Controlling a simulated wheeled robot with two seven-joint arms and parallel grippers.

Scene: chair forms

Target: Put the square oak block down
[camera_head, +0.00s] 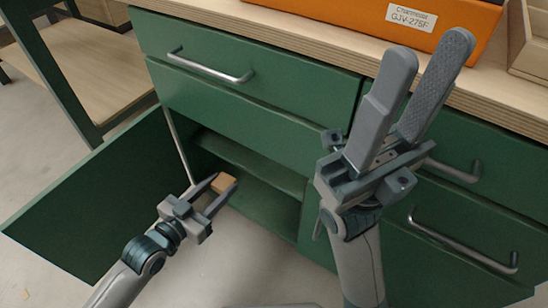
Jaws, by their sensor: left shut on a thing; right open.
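The square oak block (224,182) is a small light-brown piece between the fingertips of my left gripper (212,188). My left gripper is shut on it, at the opening of the green cabinet's lower compartment (262,196). I cannot tell whether the block touches the compartment floor. My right gripper (425,75) is open and empty, raised in front of the cabinet with its fingers pointing up past the countertop edge.
The green cabinet door (100,195) stands open to the left. A shelf (250,160) crosses the compartment. Drawers with metal handles (210,67) are shut. An orange labelled box (350,12) and a wooden tray (530,45) sit on the countertop (290,35). A wooden shelf unit (90,70) stands at left.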

